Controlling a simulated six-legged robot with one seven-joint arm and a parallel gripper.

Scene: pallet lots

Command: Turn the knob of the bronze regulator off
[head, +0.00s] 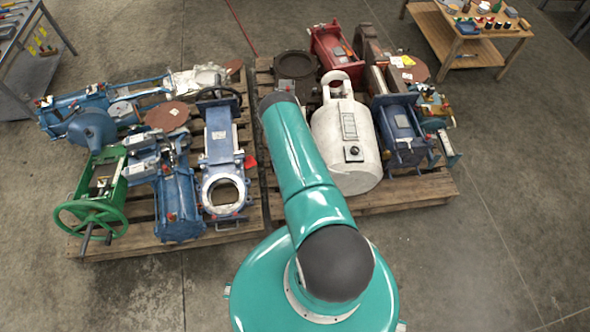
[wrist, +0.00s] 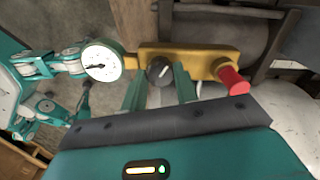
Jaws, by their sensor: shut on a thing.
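The bronze regulator shows in the wrist view as a yellow-brown body (wrist: 200,57) across the upper middle. A round white gauge (wrist: 102,60) is at its left end and a red cap (wrist: 232,80) at its right. Its dark round knob (wrist: 158,68) has a pale mark slanting up to the right. My gripper (wrist: 160,82) has one teal finger on each side of the knob and is shut on it. In the head view my arm hides the gripper, and I cannot pick out the regulator.
Two wooden pallets carry crowded machine parts. A white tank (head: 345,140) stands right of my arm, and a blue gate valve (head: 222,165) stands to its left. A green handwheel unit (head: 97,195) is at far left. A wooden bench (head: 440,40) is at back right. Concrete floor is clear at right.

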